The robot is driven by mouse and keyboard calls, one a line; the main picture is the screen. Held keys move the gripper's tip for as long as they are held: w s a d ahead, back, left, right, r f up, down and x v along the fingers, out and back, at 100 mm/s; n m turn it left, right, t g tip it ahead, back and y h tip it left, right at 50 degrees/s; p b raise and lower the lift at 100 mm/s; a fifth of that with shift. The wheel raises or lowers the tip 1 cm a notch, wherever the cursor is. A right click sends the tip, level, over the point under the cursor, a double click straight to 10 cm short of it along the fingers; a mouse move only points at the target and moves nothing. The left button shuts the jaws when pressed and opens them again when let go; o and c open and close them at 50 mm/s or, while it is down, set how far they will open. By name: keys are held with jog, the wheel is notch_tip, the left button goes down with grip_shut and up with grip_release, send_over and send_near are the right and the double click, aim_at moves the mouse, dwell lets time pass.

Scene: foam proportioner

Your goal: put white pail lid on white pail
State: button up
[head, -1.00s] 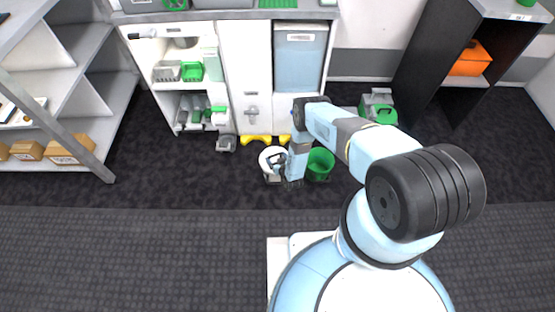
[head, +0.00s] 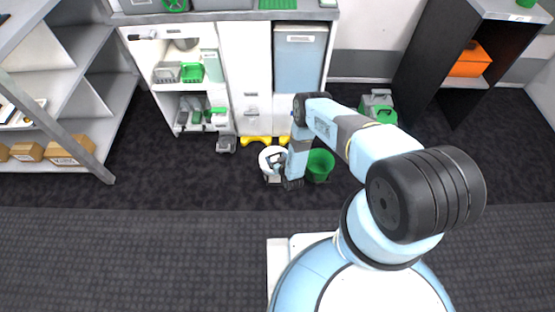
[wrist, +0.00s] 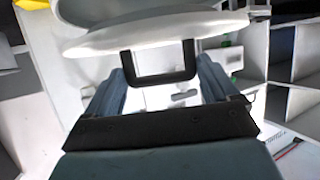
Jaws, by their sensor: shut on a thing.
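The white pail lid (wrist: 155,32) is a pale disc seen nearly edge-on at the top of the wrist view, with a black loop handle (wrist: 160,80). My gripper (wrist: 160,85) is shut on that handle, its blue-grey fingers on either side. In the head view my gripper (head: 278,163) is low over a white round shape (head: 266,153), where lid and pail overlap. The white pail (head: 272,179) shows only as a small pale part below it, mostly hidden. I cannot tell whether the lid touches the pail rim.
A green pail (head: 320,165) stands close on the right of my gripper. Yellow objects (head: 256,140) lie behind, before the white cabinet (head: 245,75). A grey item (head: 226,144) is on the floor at left. Dark floor in front is clear.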

jog(key=shift+r, duration=0.8)
dwell(0.7)
jog(key=shift+f, duration=1.2)
dwell(1.0)
jog(key=o, duration=0.8)
jog(key=shift+c, duration=0.2)
jog(key=v, duration=1.1)
dwell(0.4)
dwell(0.5)
